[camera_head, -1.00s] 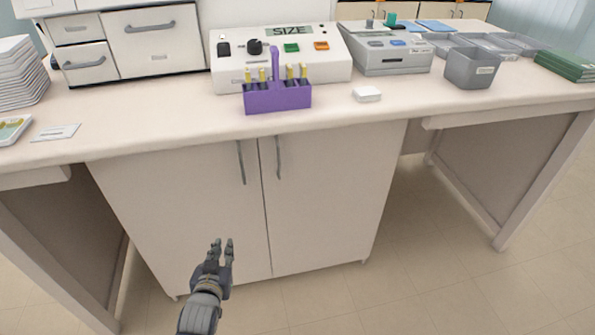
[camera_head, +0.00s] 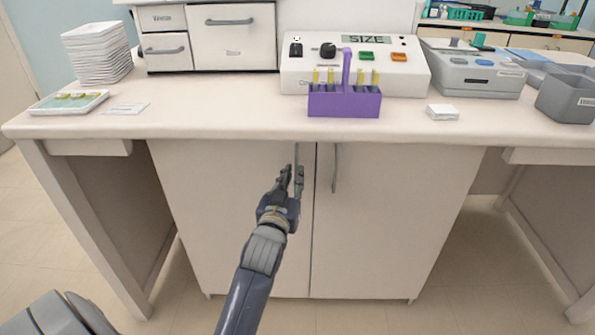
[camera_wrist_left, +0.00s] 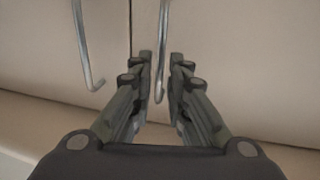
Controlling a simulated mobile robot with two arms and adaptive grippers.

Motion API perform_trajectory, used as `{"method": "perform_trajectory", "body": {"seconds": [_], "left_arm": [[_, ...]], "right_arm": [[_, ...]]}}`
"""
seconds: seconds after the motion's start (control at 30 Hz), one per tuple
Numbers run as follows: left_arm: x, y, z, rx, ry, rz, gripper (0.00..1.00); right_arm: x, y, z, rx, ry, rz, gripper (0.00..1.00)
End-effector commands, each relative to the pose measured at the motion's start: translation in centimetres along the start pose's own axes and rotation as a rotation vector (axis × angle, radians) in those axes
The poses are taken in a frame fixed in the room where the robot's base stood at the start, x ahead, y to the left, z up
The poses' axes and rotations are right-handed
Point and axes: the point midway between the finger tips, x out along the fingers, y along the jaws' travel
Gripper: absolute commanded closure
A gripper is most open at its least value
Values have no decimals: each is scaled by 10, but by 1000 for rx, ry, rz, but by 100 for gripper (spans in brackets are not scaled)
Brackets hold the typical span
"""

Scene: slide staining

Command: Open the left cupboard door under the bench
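The left cupboard door (camera_head: 215,210) under the bench is shut, flush with the right door (camera_head: 385,220). Its upright metal handle (camera_head: 296,153) is near the middle seam, partly hidden by my left gripper (camera_head: 291,177). The gripper is open at that handle. In the left wrist view, which looks upside down, the handle (camera_wrist_left: 163,45) shows between the two open fingers (camera_wrist_left: 162,60). I cannot tell whether it lies fully between them or just beyond, and no contact is clear. My right gripper is not in view.
The right door's handle (camera_head: 335,170) is close beside, just across the seam; it also shows in the wrist view (camera_wrist_left: 84,45). The benchtop (camera_head: 200,120) overhangs the doors. A purple rack (camera_head: 343,105) stands near its front edge. Floor before the cupboard is clear.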

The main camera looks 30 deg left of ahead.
Motion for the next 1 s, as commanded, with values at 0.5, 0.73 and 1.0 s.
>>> {"method": "perform_trajectory", "body": {"seconds": [0.5, 0.73, 1.0], "left_arm": [[41, 0, 0, -1, -1, 0, 84], [41, 0, 0, -1, -1, 0, 98], [40, 0, 0, -1, -1, 0, 100]], "right_arm": [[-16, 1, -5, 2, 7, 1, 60], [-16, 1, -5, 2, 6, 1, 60], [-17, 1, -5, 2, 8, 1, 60]]}}
